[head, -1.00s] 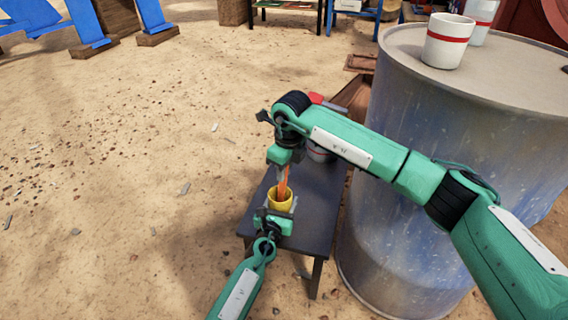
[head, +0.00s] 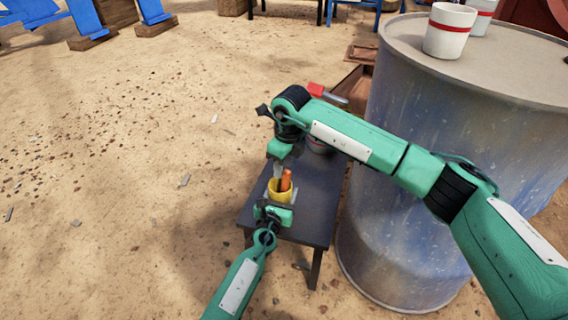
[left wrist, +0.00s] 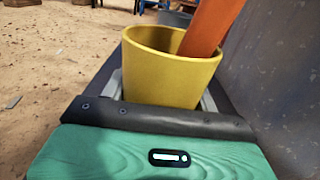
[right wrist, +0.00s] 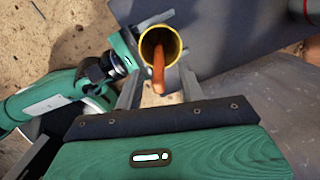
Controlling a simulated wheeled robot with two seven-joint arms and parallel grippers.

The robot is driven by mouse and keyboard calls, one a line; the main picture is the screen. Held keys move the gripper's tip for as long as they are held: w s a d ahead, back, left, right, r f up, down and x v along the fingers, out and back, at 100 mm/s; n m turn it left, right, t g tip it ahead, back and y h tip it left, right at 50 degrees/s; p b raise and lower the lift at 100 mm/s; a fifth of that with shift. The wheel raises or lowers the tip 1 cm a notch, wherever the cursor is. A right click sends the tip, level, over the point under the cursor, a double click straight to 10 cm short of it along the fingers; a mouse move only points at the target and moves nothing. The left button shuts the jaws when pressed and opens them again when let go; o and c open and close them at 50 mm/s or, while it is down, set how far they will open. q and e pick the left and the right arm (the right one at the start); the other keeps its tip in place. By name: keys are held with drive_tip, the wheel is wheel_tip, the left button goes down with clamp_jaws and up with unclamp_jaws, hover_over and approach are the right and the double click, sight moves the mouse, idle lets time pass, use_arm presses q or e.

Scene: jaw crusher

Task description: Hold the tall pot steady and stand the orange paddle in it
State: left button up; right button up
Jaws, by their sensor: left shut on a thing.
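The yellow tall pot (head: 279,196) stands on a small dark table (head: 310,205). My left gripper (head: 279,204) is shut on it, with a finger on each side of the pot in the left wrist view (left wrist: 165,75). The orange paddle (head: 287,181) stands in the pot, tilted and leaning on the rim; it also shows in the left wrist view (left wrist: 210,25) and the right wrist view (right wrist: 158,72). Its lower end is hidden inside. My right gripper (head: 279,168) is just above the pot, its fingers apart in the right wrist view (right wrist: 160,88), not gripping the paddle.
A large metal drum (head: 420,170) stands close to the right of the table, with white red-striped cups (head: 450,30) on top. Another cup (head: 319,146) is partly hidden behind my right arm. Open sandy ground lies to the left.

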wheel_tip(320, 180, up, 12)
drive_tip(key=s+d, duration=0.1)
idle(0.4)
drive_tip(key=shift+f, duration=0.1)
use_arm(q)
drive_tip(key=o, duration=1.1)
drive_tip(key=shift+s, duration=0.1)
